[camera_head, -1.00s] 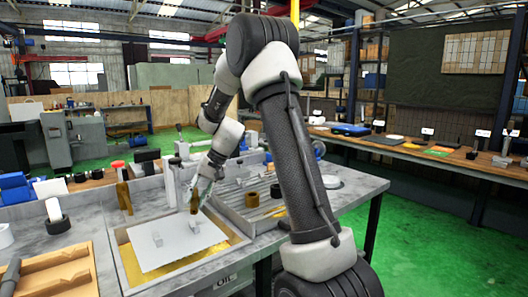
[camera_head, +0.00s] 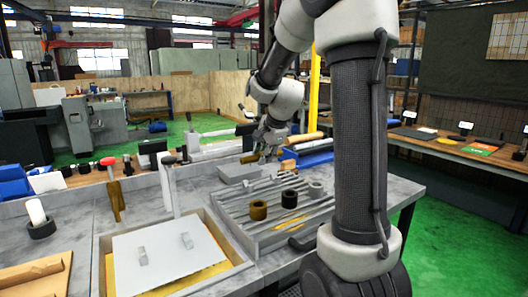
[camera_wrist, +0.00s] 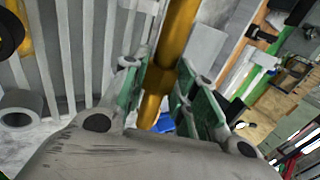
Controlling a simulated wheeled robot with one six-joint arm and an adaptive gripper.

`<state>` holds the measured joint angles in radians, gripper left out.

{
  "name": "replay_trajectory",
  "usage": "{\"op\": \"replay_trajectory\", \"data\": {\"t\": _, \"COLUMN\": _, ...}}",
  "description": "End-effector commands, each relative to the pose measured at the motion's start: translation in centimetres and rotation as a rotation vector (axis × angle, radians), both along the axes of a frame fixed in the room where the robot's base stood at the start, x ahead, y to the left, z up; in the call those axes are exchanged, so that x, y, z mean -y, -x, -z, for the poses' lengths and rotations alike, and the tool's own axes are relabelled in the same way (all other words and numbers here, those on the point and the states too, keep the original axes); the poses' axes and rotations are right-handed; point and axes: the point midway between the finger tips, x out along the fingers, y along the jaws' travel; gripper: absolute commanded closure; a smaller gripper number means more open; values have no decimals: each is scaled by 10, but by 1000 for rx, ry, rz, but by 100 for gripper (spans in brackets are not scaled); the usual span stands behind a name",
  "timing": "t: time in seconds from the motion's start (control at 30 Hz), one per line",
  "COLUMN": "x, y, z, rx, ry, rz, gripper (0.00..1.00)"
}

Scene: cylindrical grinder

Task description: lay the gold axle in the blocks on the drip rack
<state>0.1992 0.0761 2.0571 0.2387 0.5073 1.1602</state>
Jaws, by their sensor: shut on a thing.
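My gripper (camera_head: 266,152) is shut on the gold axle (camera_head: 248,158), beyond the far end of a slatted grey rack (camera_head: 232,208). In the wrist view the gold axle (camera_wrist: 178,32) runs between the green-sided fingers of my gripper (camera_wrist: 160,85), with thicker and thinner sections. It appears held above the surface; the exact gap cannot be told. A white plate (camera_head: 160,258) in a yellow-bottomed tray carries two small pale blocks (camera_head: 142,257) (camera_head: 187,240), left of and nearer than the gripper. They stand apart, with nothing on them.
A gold ring (camera_head: 258,210), a black ring (camera_head: 289,200) and a grey ring (camera_head: 315,189) stand on the slats. A flat grey block (camera_head: 240,173) lies near the gripper. A blue object (camera_head: 316,158) is to its right. A white cylinder on a black base (camera_head: 38,220) stands left.

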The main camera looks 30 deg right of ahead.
Motion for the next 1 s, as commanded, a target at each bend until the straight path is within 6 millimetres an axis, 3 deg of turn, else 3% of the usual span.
{"op": "replay_trajectory", "data": {"t": 0.6, "x": 0, "y": -1, "z": 66, "rx": 0, "ry": 0, "rz": -2, "gripper": 100}}
{"op": "replay_trajectory", "data": {"t": 1.0, "x": 0, "y": -1, "z": 76, "rx": 2, "ry": 1, "rz": -2, "gripper": 100}}
